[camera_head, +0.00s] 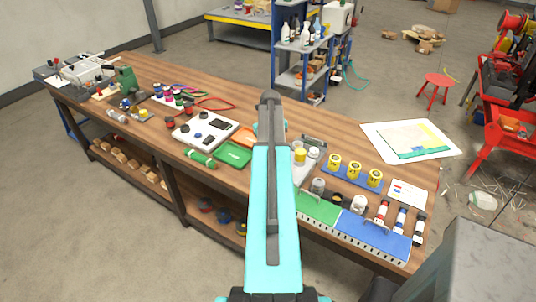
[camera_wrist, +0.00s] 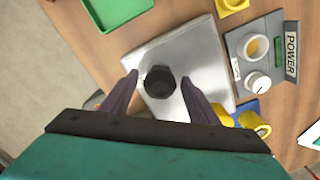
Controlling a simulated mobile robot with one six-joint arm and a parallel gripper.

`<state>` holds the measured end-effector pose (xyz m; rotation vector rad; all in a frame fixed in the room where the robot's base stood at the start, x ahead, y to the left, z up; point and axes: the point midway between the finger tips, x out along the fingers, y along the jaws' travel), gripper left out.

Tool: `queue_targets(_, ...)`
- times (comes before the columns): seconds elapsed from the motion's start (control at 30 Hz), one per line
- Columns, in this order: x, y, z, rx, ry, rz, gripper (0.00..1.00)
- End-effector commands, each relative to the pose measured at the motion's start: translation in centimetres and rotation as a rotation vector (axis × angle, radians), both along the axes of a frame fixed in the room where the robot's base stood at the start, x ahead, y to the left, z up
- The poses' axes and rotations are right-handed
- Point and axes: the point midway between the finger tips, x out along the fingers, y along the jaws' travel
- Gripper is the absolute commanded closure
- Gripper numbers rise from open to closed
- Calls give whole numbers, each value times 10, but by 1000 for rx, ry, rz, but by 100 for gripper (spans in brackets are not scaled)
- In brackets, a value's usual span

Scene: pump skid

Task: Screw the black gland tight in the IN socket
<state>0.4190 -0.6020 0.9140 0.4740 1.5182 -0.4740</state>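The black gland (camera_wrist: 160,84) shows in the wrist view as a dark, faceted round piece on a silver metal block (camera_wrist: 150,50). My gripper (camera_wrist: 159,78) is open, with one finger to the left and one to the right of the gland. A gap shows between the gland and each finger. The gland seems to sit at the socket, but the socket and any IN label are hidden, and I cannot tell how deep it sits. In the head view my arm covers the gland and my gripper.
A POWER panel (camera_wrist: 262,62) with a yellow and a white knob stands right of the block in the wrist view. A green tray (camera_wrist: 117,8) lies at upper left.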

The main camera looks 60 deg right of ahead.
Motion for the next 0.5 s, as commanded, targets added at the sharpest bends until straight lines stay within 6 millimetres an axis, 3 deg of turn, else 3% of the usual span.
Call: queue_targets(0.5, 0, 0, 0, 0, 0, 5, 42)
